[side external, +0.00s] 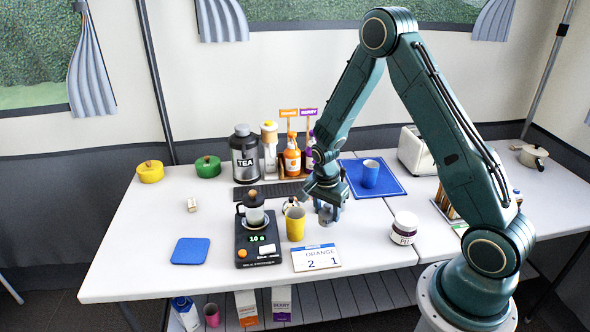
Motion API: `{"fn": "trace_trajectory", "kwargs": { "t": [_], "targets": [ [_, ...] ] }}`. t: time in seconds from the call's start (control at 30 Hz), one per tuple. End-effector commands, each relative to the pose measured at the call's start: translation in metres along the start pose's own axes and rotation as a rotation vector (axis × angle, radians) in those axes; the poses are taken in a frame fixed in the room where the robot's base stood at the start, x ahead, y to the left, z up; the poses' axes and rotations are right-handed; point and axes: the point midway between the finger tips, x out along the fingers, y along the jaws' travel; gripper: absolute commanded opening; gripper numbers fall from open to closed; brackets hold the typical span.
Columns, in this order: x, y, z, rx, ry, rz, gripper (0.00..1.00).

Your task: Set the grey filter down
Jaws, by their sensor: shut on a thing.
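My gripper (327,208) hangs low over the middle of the white table, to the right of a yellow cup (295,223). It is shut on a small grey thing, which I take to be the grey filter (328,217). The fingers hide part of the filter, and its shape is too small to make out. I cannot tell from this view whether the filter touches the table or is held just above it.
A black device (258,244) bearing a jug stands left of the cup. A card reading ORANGE (316,258) lies in front. A white jar (404,228) stands to the right. A blue cup (370,173) stands on a blue mat (393,184) behind. The table's front left is clear around a blue coaster (190,251).

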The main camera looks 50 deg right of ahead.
Motion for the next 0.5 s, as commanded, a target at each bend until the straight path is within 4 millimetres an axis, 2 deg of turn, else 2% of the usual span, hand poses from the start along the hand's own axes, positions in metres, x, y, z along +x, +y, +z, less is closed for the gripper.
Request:
{"fn": "trace_trajectory", "kwargs": {
  "t": [0.33,0.5],
  "targets": [
    [0.029,0.001,0.005,0.000,-0.001,0.003,0.20],
    [0.037,0.000,0.006,0.001,0.000,0.002,0.20]
  ]
}}
